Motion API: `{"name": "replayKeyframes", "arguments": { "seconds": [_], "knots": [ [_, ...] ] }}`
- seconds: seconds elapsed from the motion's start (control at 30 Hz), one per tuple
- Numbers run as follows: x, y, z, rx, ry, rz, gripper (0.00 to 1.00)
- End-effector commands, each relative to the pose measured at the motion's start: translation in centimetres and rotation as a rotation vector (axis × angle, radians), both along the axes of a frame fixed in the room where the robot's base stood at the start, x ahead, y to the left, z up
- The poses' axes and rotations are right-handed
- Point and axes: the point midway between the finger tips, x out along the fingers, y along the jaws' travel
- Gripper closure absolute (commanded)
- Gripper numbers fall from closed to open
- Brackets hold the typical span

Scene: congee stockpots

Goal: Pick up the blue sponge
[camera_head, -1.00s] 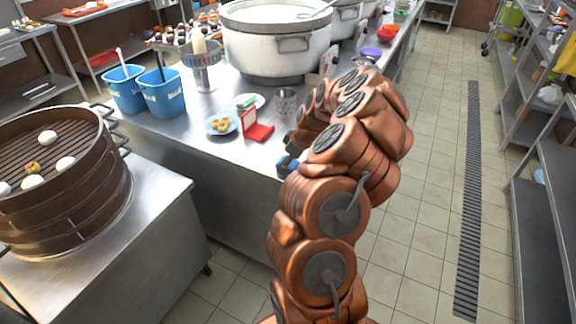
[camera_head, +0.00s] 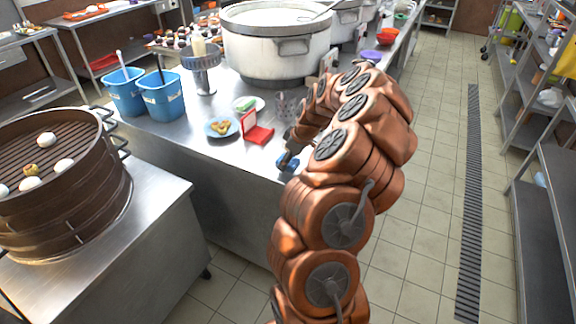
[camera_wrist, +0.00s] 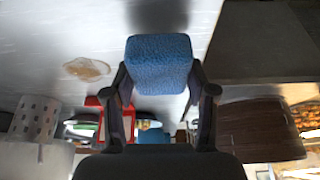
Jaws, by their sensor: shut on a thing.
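The blue sponge (camera_wrist: 160,62) is a textured block held between the two dark fingers of my gripper (camera_wrist: 160,84) in the wrist view. The fingers press its left and right sides, and its near face fills the gap. In the head view, my gripper (camera_head: 288,161) is at the front edge of the steel counter, largely hidden behind my copper-coloured arm. Only a small blue patch shows there. I cannot tell from the views whether the sponge touches the counter.
A red box (camera_head: 258,133), a blue plate (camera_head: 221,128) of food and a perforated metal cup (camera_head: 291,104) stand close by on the counter. Blue buckets (camera_head: 161,95) and a big stockpot (camera_head: 276,48) are behind. A bamboo steamer (camera_head: 66,205) is at left. The tiled aisle at right is clear.

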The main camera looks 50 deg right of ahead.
Motion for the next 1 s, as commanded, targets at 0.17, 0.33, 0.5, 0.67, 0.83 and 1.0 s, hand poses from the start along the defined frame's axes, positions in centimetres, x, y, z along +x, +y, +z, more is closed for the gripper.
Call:
{"name": "replayKeyframes", "arguments": {
  "seconds": [0.17, 0.33, 0.5, 0.67, 0.83, 1.0],
  "knots": [
    [-0.2, 0.0, 1.5, -0.002, -0.004, 0.0, 0.73],
    [-1.2, 0.8, 1.4, 0.001, 0.0, 0.003, 0.73],
    [-2.5, 1.5, 1.5, 0.0, -0.001, 0.002, 0.73],
    [-4.4, 2.6, 1.7, -0.001, -0.004, 0.0, 0.73],
    [-7.2, 4.3, 2.0, -0.004, -0.003, 0.0, 0.73],
    [-9.8, 5.9, 2.3, -0.002, -0.004, 0.0, 0.73]
  ]
}}
